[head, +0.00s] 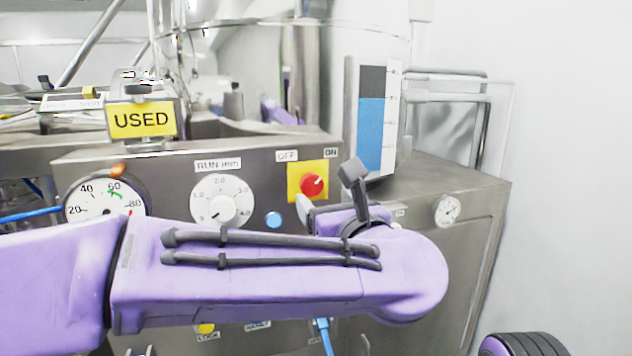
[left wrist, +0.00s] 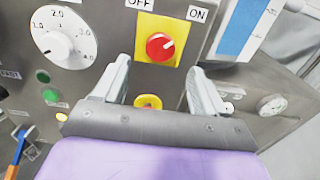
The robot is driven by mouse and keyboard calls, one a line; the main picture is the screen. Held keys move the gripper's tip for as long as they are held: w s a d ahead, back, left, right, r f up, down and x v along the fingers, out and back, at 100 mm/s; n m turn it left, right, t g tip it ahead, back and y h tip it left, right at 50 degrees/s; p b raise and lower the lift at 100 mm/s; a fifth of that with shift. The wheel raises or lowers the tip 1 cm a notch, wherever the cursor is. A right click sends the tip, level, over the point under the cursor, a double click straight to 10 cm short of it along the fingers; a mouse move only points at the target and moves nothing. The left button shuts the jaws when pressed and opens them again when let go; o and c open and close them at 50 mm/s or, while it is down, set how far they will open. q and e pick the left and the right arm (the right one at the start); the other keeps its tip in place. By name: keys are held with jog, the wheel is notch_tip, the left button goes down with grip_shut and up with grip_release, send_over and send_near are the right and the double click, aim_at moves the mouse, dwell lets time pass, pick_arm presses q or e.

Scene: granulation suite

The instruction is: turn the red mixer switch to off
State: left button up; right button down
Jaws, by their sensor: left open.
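The red mixer switch (head: 313,185) is a round knob on a yellow plate (head: 294,184) on the grey panel. OFF is labelled at its upper left and ON at its upper right. Its pale mark points up and right, towards ON. The knob also shows in the left wrist view (left wrist: 159,46). My left gripper (head: 322,207) is just below the switch in the head view, partly hidden by my purple arm. In the left wrist view its fingers (left wrist: 158,66) are open, with the knob ahead between and beyond the tips. Nothing is between them. My right gripper is not in view.
A timer dial (head: 222,200) and a blue button (head: 273,220) are left of the switch. A yellow USED sign (head: 141,120) stands above the panel. A blue-filled level gauge (head: 371,120) rises at the right. My forearm covers much of the lower panel.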

aim_at(315, 187)
pick_arm(q)
jog(key=p+x, duration=0.2)
jog(key=x, duration=0.3)
jog(key=shift+w+r, duration=0.1)
jog(key=shift+w, duration=0.15)
jog(key=shift+w+a+f, duration=0.2)
jog(key=shift+w+a, duration=0.05)
jog(key=shift+w, duration=0.25)
jog(key=c, duration=1.1)
jog(key=shift+o, duration=0.2)
jog(key=n+b, duration=0.2)
jog(key=b, duration=0.3)
jog(key=f+n+b, duration=0.1)
jog(key=n+b, duration=0.1)
jog(key=b, duration=0.3)
jog(key=n+b, duration=0.2)
jog(key=b, duration=0.1)
jog(key=n+b, duration=0.2)
jog(key=b, duration=0.1)
jog(key=n+b, duration=0.3)
jog(key=shift+d+r, duration=0.1)
jog(key=shift+r, duration=0.2)
jog(key=n+b, duration=0.2)
jog(key=n, duration=0.1)
jog(key=shift+r+n+b, duration=0.1)
jog(key=shift+n+b, duration=0.2)
jog(key=shift+r+n+b, duration=0.15)
jog(key=shift+n+b, duration=0.5)
jog(key=shift+n, duration=1.05)
